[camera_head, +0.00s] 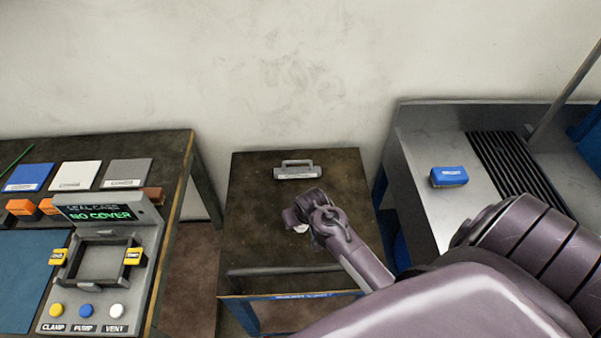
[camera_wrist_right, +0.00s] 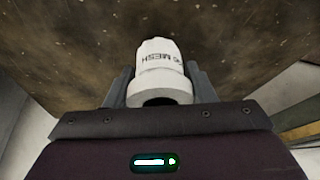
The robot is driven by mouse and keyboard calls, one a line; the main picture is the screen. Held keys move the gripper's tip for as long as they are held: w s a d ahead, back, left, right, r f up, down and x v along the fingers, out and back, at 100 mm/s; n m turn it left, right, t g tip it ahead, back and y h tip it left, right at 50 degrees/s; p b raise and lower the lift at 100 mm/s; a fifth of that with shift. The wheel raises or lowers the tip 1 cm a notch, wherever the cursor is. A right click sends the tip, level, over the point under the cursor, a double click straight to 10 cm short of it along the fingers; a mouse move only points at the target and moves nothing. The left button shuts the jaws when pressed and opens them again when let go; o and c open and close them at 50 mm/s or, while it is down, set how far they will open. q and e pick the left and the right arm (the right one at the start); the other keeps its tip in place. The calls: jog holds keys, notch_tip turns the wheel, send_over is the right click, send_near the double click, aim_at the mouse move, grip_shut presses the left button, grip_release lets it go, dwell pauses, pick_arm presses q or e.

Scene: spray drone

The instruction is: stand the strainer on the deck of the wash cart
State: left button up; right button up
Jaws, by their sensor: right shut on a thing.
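The strainer (camera_wrist_right: 160,64) is a white cylinder with a wider collar and "MESH" lettering, seen in the right wrist view. My right gripper (camera_wrist_right: 163,88) is shut on it, one finger on each side of the collar. In the head view my right gripper (camera_head: 298,220) is over the middle of the wash cart's dark, worn deck (camera_head: 252,200). Only a small white bit of the strainer (camera_head: 301,228) shows there, the rest being hidden by my wrist. I cannot tell whether it touches the deck. My left gripper is out of view.
A grey handled block (camera_head: 297,171) lies at the back of the deck. A bench with a "NO COVER" sealing fixture (camera_head: 97,212) stands left. A metal sink unit (camera_head: 420,160) with a blue block (camera_head: 449,176) stands right. The deck's left side is clear.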

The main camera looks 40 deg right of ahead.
notch_tip(320, 180, down, 3)
jog(key=shift+r, duration=0.15)
jog(key=shift+f, duration=0.3)
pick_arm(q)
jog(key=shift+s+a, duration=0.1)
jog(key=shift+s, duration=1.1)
pick_arm(e)
jog(key=shift+f, duration=0.1)
jog(key=o, duration=0.9)
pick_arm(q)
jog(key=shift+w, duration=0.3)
pick_arm(e)
jog(key=shift+o, duration=0.2)
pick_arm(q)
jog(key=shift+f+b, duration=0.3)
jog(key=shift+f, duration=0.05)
pick_arm(e)
jog(key=v, duration=1.2)
